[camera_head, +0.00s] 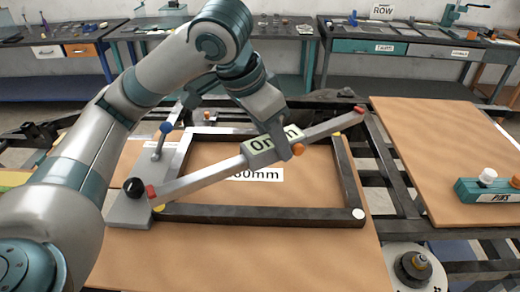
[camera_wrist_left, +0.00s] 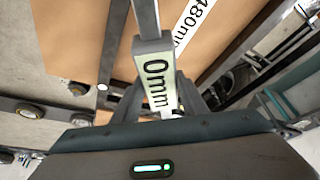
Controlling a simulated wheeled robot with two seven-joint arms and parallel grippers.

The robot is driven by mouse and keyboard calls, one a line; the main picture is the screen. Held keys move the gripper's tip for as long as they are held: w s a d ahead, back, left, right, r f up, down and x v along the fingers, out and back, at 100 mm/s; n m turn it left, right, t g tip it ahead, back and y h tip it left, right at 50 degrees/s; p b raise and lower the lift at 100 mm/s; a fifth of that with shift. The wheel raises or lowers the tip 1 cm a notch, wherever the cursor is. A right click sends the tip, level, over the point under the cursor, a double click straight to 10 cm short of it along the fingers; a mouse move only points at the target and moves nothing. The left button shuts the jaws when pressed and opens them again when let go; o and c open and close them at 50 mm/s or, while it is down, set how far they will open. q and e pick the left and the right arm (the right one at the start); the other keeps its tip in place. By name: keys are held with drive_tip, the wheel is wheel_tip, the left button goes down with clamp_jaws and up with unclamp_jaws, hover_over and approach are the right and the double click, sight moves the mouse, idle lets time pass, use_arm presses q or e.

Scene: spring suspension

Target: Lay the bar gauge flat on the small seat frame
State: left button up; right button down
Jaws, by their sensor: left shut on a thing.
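The bar gauge (camera_head: 207,178) is a long grey bar with red ends and a central block labelled "0mm". It runs diagonally over the small seat frame (camera_head: 260,218), a dark rectangular frame lying on a brown board. The gauge's ends show near the frame's lower-left and upper-right corners; I cannot tell whether it touches the frame. My left gripper (camera_head: 282,140) is shut on the gauge at its central block. In the left wrist view the block (camera_wrist_left: 155,85) sits just ahead of the gripper body; the fingertips are mostly hidden. My right gripper is not in view.
A grey plate with a black knob (camera_head: 134,187) and a blue-ended lever (camera_head: 163,140) stand at the frame's left side. A teal block (camera_head: 488,192) rests on another brown board (camera_head: 430,140) at right. A round grey fixture (camera_head: 413,268) sits lower right. Workbenches stand behind.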

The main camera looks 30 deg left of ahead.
use_arm(q)
drive_tip(key=w+a+f, duration=0.3)
drive_tip(key=a, duration=0.1)
drive_tip(key=shift+a+f+p, duration=0.15)
drive_tip(key=shift+a+p, duration=0.2)
drive_tip(key=shift+f+p, duration=0.4)
drive_tip(key=shift+f, duration=1.6)
drive_tip(key=o, duration=1.3)
drive_tip(key=shift+f, duration=0.1)
